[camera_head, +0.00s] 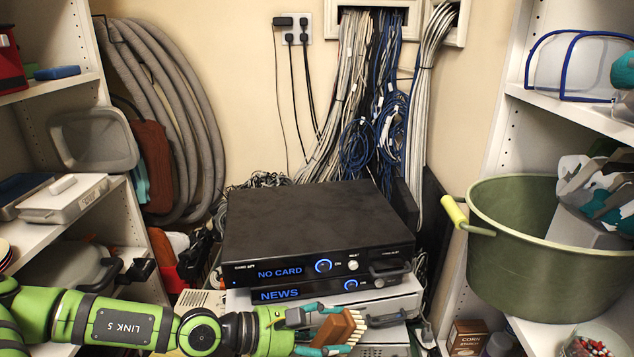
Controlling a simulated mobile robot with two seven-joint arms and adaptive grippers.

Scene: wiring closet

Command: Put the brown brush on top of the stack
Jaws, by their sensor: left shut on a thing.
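The brown brush (341,328) has a wooden block and pale bristles pointing right. My left gripper (327,329) is shut on it, with teal fingertips above and below the block. The brush is in front of the lower part of the stack, below its top. The stack's uppermost unit is a wide black box (310,222) with a "NO CARD" display. A thinner black unit (330,288) showing "NEWS" is under it, with pale grey units (402,301) lower down. The top face is bare. My left arm hides part of the stack's lower left. My right gripper is not seen.
A green bucket (540,285) with a yellow-green handle stands on the right shelf, full of mixed items. A left shelf holds a grey case (65,199). Cable bundles (345,100) hang behind the stack, and a grey hose coil (190,110) is at back left.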

